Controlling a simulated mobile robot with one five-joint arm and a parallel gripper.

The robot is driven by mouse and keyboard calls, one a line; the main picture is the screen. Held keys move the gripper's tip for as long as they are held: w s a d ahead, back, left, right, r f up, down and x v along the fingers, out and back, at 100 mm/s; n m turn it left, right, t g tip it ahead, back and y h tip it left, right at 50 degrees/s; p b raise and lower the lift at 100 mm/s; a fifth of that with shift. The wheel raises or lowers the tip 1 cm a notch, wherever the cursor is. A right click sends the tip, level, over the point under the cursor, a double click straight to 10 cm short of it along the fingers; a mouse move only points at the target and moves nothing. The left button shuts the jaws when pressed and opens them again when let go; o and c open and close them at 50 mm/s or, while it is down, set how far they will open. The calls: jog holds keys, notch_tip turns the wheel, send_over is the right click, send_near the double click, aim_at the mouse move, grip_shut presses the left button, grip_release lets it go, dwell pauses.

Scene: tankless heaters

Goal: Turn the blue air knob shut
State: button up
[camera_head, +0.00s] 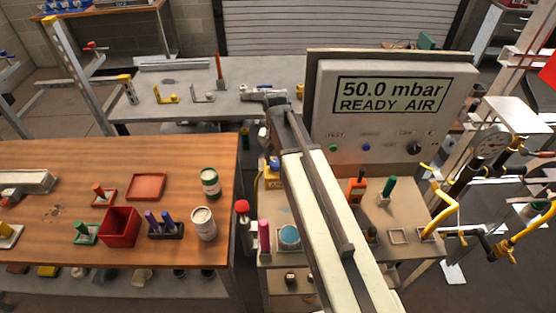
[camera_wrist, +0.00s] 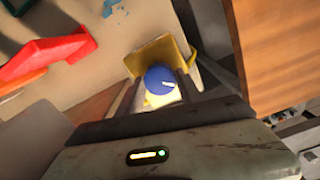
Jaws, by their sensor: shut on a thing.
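The blue air knob (camera_wrist: 160,79) is a round cap with a short white mark, on a yellow valve body (camera_wrist: 158,53) in the wrist view. My gripper (camera_wrist: 165,90) has one finger on each side of the knob and is shut on it. The white mark points to the right and slightly up. In the head view the blue knob (camera_head: 275,163) shows in part on its yellow body (camera_head: 273,179), beside my arm. The gripper's fingers are mostly hidden there.
A grey panel (camera_head: 388,150) behind the bench reads "50.0 mbar READY AIR". A wooden table (camera_head: 60,165) with tins and a red bin is at left. Yellow pipes (camera_head: 524,230) are at right.

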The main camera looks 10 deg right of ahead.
aim_at(276, 163)
jog(key=m, duration=0.5)
jog(key=shift+w+m, duration=0.1)
jog(key=shift+m, duration=0.2)
jog(key=shift+d+m, duration=0.1)
jog(key=shift+m, duration=2)
jog(key=o, duration=1.4)
jog(key=shift+c, duration=0.2)
notch_tip(276, 163, up, 8)
jog(key=p, duration=0.8)
